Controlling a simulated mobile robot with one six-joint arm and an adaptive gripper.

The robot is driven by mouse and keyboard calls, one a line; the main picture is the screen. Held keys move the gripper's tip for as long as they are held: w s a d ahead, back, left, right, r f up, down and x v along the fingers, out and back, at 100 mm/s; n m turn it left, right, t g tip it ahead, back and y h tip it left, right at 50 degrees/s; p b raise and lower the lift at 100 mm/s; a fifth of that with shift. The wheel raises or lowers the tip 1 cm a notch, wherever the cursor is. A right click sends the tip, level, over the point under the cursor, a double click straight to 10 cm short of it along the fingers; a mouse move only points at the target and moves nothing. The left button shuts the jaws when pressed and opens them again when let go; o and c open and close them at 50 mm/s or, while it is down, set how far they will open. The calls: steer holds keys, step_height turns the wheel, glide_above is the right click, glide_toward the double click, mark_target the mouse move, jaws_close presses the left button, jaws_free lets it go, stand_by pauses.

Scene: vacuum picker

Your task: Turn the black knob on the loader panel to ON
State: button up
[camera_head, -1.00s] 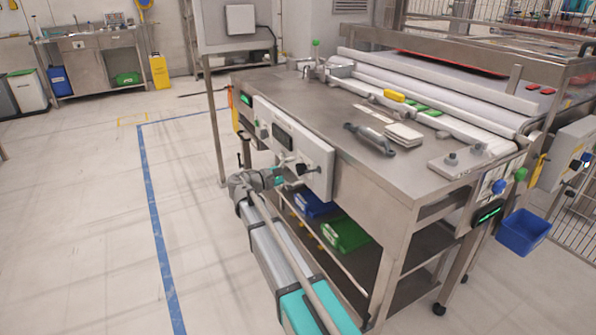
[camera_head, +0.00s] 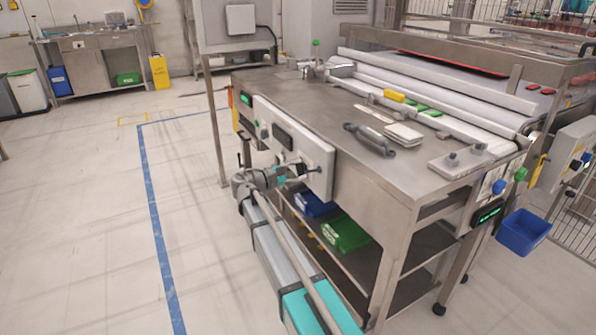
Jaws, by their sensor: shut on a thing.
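The loader panel (camera_head: 320,158) is the pale box on the front side of the steel table, with a dark display (camera_head: 283,138) on it. My gripper (camera_head: 299,169) is at the lower part of this panel, reaching it from the front left. It is shut on the black knob, which is mostly hidden by the dark fingers. The knob's pointer and any ON mark are too small or covered to read.
The steel table (camera_head: 330,110) carries a grey roller-like tool (camera_head: 370,138) and a white stack (camera_head: 403,133). Blue (camera_head: 313,204) and green (camera_head: 345,235) bins sit on the shelf below.

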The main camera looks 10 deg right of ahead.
steer(key=shift+m, duration=0.5)
steer(key=m, duration=0.3)
steer(key=shift+m, duration=0.3)
steer(key=m, duration=1.3)
steer(key=shift+d, duration=0.1)
steer(key=shift+m, duration=0.3)
steer(key=o, duration=1.2)
steer(key=shift+c, duration=0.2)
